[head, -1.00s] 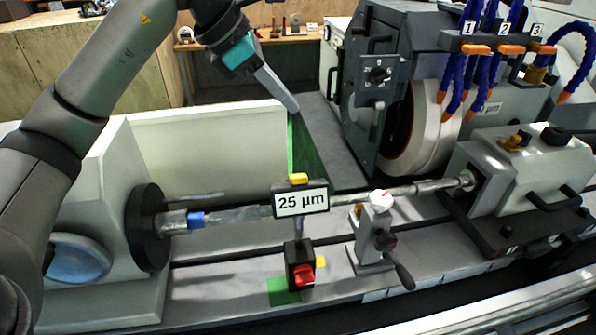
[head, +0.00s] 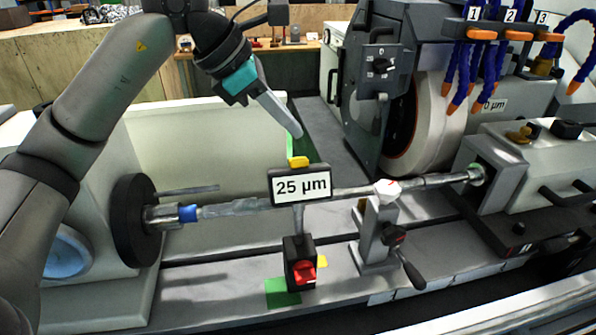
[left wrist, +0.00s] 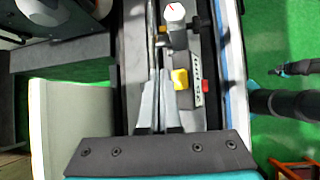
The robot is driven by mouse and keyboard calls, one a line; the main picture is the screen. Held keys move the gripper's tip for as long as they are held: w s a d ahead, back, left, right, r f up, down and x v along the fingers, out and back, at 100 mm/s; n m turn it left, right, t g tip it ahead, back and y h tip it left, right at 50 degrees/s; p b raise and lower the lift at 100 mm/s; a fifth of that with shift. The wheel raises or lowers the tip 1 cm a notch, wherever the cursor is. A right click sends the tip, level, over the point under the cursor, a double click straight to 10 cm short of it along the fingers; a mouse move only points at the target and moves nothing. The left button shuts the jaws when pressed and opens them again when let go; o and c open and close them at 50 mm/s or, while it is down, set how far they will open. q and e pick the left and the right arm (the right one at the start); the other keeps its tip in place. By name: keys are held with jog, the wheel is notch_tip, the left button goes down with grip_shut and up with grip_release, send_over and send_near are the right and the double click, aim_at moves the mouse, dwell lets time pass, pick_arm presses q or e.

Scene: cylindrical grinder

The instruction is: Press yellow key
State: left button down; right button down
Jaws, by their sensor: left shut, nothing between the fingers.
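The yellow key (head: 298,162) sits on top of the black-framed "25 µm" display (head: 300,186) in the head view. It also shows in the left wrist view (left wrist: 180,79), just right of my fingers. My left gripper (head: 298,135) is shut and empty, pointing down to the right. In the head view its tip appears a short way above the key, with a visible gap. In the left wrist view the closed fingers (left wrist: 158,100) lie left of the key.
A long shaft (head: 240,206) runs horizontally behind the display. A red knob (head: 304,273) is on the display's base. A measuring stand with a white dial (head: 386,190) is to the right.

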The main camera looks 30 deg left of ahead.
pick_arm(q)
jog(key=shift+s+d+f+b, duration=0.15)
jog(key=shift+f+b, duration=0.1)
jog(key=shift+f, duration=0.15)
jog(key=shift+s+d+f+b, duration=0.1)
jog(key=shift+f+b, duration=0.1)
jog(key=shift+f, duration=0.15)
dwell(1.6)
jog(key=shift+s+f+b, duration=0.1)
jog(key=shift+f+b, duration=0.25)
jog(key=shift+s+d+f+b, duration=0.15)
jog(key=shift+f+b, duration=0.3)
dwell(0.5)
jog(key=shift+r, duration=0.15)
jog(key=shift+w+a+r+p, duration=0.2)
jog(key=shift+w+r+p, duration=0.05)
jog(key=shift+r+p, duration=0.5)
jog(key=r+p, duration=0.1)
jog(key=w+r+p, duration=0.1)
jog(key=r+p, duration=0.1)
jog(key=a+r+p, duration=0.1)
jog(key=shift+w+r+p, duration=0.25)
jog(key=shift+p, duration=0.05)
